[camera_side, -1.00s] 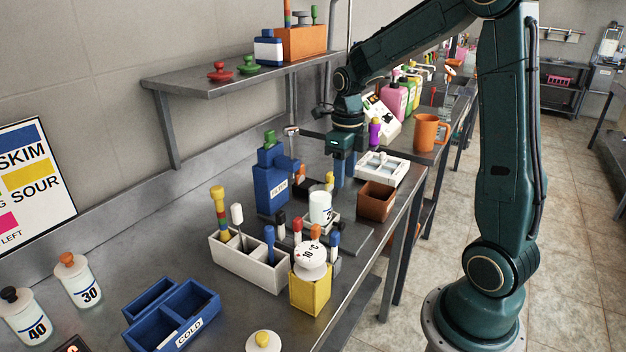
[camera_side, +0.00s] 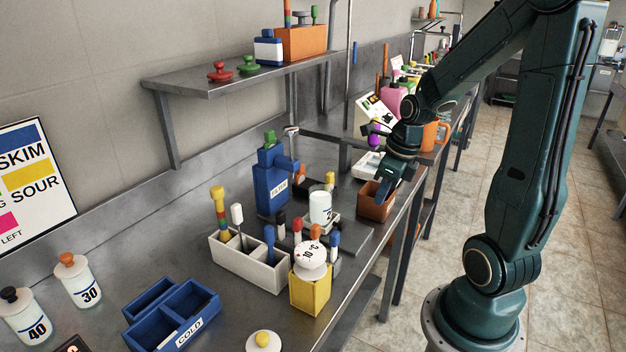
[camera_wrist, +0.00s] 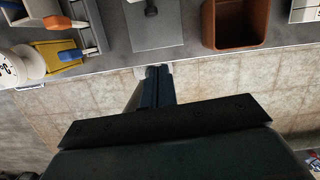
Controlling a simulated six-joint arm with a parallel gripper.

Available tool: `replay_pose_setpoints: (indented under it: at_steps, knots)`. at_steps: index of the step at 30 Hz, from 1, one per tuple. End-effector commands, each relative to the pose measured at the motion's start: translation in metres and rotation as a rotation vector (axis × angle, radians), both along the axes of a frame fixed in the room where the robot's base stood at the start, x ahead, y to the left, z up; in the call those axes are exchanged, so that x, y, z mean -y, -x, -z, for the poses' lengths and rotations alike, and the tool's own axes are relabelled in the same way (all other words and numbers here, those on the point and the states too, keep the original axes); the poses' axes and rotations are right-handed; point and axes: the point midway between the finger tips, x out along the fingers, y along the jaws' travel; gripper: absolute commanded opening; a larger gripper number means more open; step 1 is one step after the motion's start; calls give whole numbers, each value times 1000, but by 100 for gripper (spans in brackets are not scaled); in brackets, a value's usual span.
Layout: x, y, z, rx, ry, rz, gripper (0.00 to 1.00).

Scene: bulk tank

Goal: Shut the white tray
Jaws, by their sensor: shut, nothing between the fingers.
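A low white tray with compartments (camera_side: 366,166) lies on the bench behind the brown box in the side view, partly hidden by my gripper. A corner of a white object, apparently this tray, shows at the top right of the wrist view (camera_wrist: 304,11). A long white holder (camera_side: 243,265) with upright tools stands nearer the middle of the bench. My gripper (camera_side: 383,203) is shut and empty, its fingers overlapping the brown box in the side view. In the wrist view its fingertips (camera_wrist: 153,73) are together just off the bench's front edge, apart from the tray.
The brown open box (camera_side: 367,211) stands at the bench edge; it also shows in the wrist view (camera_wrist: 207,25). The floor aisle (camera_side: 440,235) beside the bench is free.

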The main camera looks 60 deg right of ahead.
Motion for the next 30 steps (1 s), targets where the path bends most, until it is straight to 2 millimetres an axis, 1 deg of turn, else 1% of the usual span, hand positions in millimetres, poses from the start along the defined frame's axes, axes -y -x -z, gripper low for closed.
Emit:
replay_pose_setpoints:
  at_steps: [8,14,17,30]
  knots:
    - [-1,1,2,5,0,-2,0]
    - [-1,-1,9,4,-1,-1,0]
    - [-1,-2,16,3,-2,-1,0]
    - [-2,-12,56,2,-2,-1,0]
